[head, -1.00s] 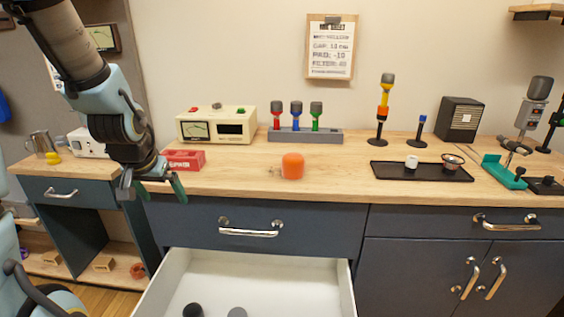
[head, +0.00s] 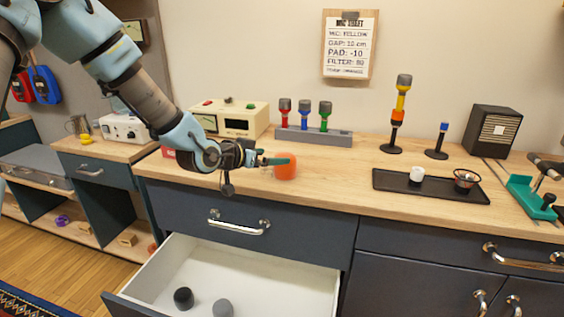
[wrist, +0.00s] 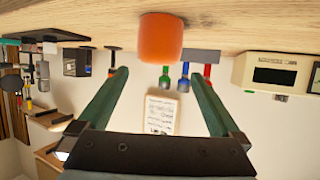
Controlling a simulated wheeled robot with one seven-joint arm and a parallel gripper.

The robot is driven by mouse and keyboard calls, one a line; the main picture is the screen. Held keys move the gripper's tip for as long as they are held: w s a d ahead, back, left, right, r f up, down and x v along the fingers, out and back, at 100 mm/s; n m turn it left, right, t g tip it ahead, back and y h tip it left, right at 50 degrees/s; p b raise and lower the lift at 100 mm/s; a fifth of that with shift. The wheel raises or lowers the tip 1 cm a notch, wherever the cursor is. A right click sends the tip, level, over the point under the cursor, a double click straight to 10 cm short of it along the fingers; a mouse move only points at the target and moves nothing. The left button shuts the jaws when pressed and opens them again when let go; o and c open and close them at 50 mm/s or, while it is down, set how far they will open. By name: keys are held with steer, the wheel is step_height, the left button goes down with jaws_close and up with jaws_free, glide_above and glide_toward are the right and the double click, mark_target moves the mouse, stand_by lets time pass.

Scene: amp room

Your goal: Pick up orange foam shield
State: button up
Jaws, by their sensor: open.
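In the head view the fingertips overlap the shield's left edge. In the wrist view the two green fingers (wrist: 160,84) are spread apart, and I cannot tell any contact.
Behind the shield stands a grey rack (head: 313,136) with red, blue and green microphones. A cream meter box (head: 237,118) is behind my arm. A black tray (head: 430,187) lies to the right. The white drawer (head: 262,270) below is open, holding dark and grey foam pieces.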

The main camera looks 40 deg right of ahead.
mark_target(285, 155)
steer(key=shift+p+x, duration=1.55)
steer(key=shift+x, duration=2.2)
steer(key=shift+s+f, duration=0.1)
steer(key=shift+f, duration=0.1)
steer(key=c, duration=1.3)
steer(key=shift+o, duration=0.2)
steer(key=shift+r+b, duration=1.5)
steer(key=shift+r, duration=3.55)
